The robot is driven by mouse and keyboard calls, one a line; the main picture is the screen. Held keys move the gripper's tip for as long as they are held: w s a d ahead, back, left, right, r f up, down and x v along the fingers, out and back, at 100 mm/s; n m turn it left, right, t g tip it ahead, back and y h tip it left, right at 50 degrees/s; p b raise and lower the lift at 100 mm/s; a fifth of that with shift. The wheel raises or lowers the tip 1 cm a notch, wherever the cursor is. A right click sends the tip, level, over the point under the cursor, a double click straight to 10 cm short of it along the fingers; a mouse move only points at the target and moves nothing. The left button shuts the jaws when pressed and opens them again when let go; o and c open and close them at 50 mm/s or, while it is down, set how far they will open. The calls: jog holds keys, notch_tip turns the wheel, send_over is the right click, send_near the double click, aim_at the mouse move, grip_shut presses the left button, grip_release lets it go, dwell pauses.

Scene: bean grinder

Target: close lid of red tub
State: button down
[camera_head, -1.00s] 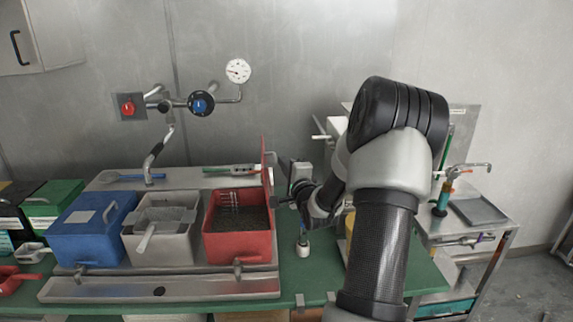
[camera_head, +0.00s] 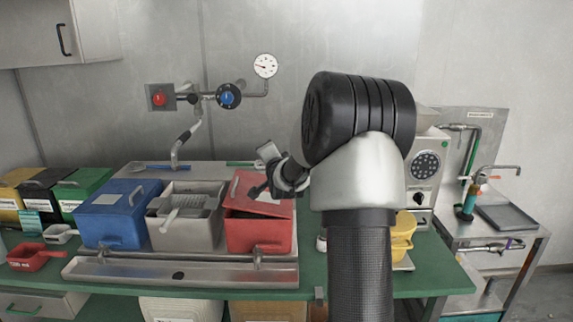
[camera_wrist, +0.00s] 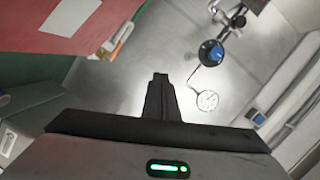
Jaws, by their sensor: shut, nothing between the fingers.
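The red tub (camera_head: 258,235) stands on the steel tray at the right end of the row of tubs. Its red lid (camera_head: 240,207) is tilted down over the opening, with a dark gap left between lid and tub rim. My gripper (camera_head: 258,190) is at the lid's upper right part, fingers shut and empty; I cannot tell whether they touch the lid.
The grey tub (camera_head: 188,236) and the blue tub (camera_head: 108,222) stand to the left of the red tub. A steel rail (camera_head: 180,254) runs in front. A tap (camera_head: 186,138) hangs on the wall behind. A yellow container (camera_head: 402,240) stands at the right.

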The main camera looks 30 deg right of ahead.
aim_at(232, 196)
jog(key=w+a+f+n+b, duration=0.1)
jog(key=w+a+f+n, duration=0.1)
jog(key=a+f, duration=0.1)
jog(key=w+a+f+n+g+h+b, duration=0.1)
jog(key=w+a+f+n, duration=0.1)
jog(key=a+f, duration=0.1)
jog(key=w+a+f+n+g+b, duration=0.1)
jog(key=w+a+f+n, duration=0.1)
jog(key=a+f+n, duration=0.1)
jog(key=shift+w+a+f+h+b, duration=0.15)
jog(key=shift+a+f+b, duration=0.1)
jog(key=shift+f, duration=0.45)
jog(key=shift+s+a+f+h+b, duration=0.15)
jog(key=shift+a+f, duration=0.1)
jog(key=shift+f, duration=0.4)
jog(key=shift+w+a+f, duration=0.2)
jog(key=shift+a+f, duration=0.05)
jog(key=shift+f, duration=0.4)
jog(key=shift+f, duration=0.1)
